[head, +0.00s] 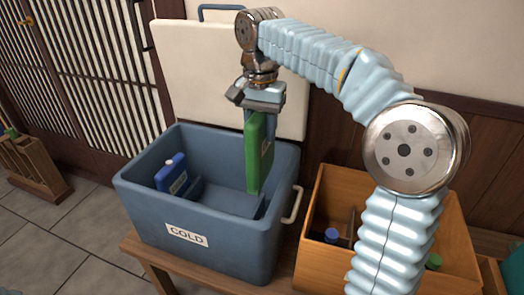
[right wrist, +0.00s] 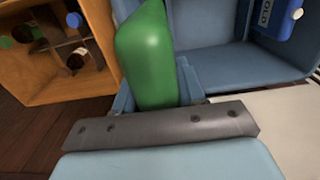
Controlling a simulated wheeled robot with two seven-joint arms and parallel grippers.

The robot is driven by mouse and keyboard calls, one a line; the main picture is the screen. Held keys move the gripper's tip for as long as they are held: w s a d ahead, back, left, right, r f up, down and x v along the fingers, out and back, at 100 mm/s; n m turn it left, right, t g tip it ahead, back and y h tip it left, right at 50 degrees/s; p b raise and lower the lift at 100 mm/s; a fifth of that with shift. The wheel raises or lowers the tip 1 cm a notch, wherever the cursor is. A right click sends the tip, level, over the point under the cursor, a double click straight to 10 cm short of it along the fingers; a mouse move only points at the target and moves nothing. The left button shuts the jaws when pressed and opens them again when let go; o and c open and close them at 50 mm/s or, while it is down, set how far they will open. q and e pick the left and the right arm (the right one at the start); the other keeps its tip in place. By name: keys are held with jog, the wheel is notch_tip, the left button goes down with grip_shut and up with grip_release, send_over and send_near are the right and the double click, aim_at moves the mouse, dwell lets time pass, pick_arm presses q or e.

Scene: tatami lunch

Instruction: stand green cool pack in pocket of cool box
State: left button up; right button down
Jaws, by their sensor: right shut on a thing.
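The green cool pack (head: 258,155) hangs upright from my right gripper (head: 262,108), inside the right part of the blue cool box (head: 150,215) marked COLD. My right gripper is shut on the pack's upper end. In the right wrist view the green pack (right wrist: 150,55) juts out from the gripper (right wrist: 155,115). A low blue pocket wall (head: 259,206) shows just below and beside the pack; whether the pack's lower end is inside the pocket I cannot tell. A blue cool pack (head: 171,174) stands at the left in the box. My left gripper is not in view.
The box's cream lid (head: 215,60) stands open behind it. A wooden crate (head: 320,215) with bottles, one blue-capped (head: 331,235), stands to the right. Both rest on a wooden bench (head: 150,255). A small wooden rack (head: 32,165) stands at far left.

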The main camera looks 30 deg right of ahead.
aim_at(262, 175)
jog(key=f+b, duration=0.1)
jog(key=f, duration=0.2)
jog(key=f+b, duration=0.1)
jog(key=f, duration=0.2)
jog(key=f+b, duration=0.1)
jog(key=f, duration=0.3)
jog(key=shift+w+d+f+b, duration=0.1)
jog(key=shift+w+d+b, duration=0.15)
jog(key=shift+w+b, duration=0.1)
notch_tip(262, 175, down, 4)
jog(key=b, duration=0.4)
jog(key=shift+f, duration=0.25)
jog(key=shift+f+b, duration=0.45)
jog(key=shift+f, duration=0.05)
jog(key=shift+s+f, duration=0.1)
jog(key=shift+f, duration=0.45)
jog(key=shift+f+b, duration=0.35)
jog(key=shift+f, duration=0.25)
